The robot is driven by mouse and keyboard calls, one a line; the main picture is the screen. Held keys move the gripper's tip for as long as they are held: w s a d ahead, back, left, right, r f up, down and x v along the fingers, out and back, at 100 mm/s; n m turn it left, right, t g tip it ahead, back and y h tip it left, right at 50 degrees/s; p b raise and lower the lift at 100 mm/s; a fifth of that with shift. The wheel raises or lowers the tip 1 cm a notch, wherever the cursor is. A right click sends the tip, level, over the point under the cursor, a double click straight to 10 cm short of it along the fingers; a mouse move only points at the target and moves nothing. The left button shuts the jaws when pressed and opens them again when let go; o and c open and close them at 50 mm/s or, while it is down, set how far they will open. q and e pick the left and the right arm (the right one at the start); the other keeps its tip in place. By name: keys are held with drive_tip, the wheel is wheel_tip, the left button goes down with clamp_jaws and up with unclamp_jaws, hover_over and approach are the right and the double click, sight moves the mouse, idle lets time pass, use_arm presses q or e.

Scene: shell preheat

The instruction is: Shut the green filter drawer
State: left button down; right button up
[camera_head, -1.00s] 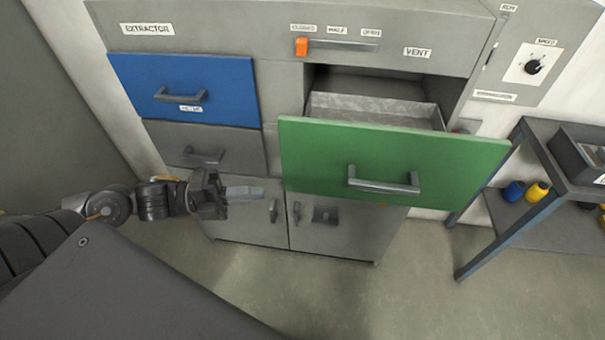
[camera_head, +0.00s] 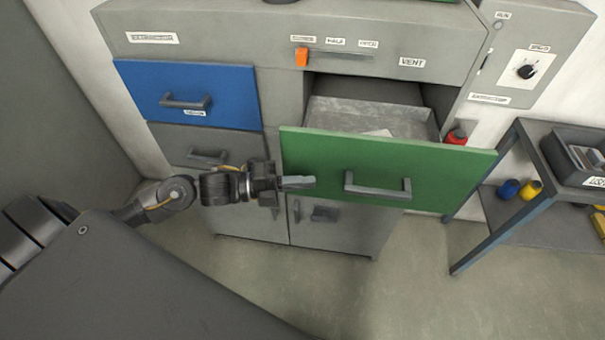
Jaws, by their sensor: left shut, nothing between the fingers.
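The green filter drawer (camera_head: 390,164) stands pulled out of the grey cabinet, right of the middle. Its front carries a grey bar handle (camera_head: 378,188), and its metal tray (camera_head: 369,116) shows behind the front with a pale flat thing inside. My left gripper (camera_head: 314,182) is shut and empty. Its fingertips point right and overlap the left part of the green front in the picture, left of the handle. I cannot tell whether they touch it. My right gripper is not in view.
A blue drawer (camera_head: 189,84) and a grey drawer (camera_head: 207,143) sit shut on the left. An orange slider (camera_head: 302,57) is on the panel above. A side table (camera_head: 514,233) with a dark bin (camera_head: 575,165) stands at the right. The floor in front is clear.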

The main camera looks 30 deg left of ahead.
use_arm(q)
drive_tip(key=shift+w+a, duration=0.1)
drive_tip(key=shift+w, duration=0.2)
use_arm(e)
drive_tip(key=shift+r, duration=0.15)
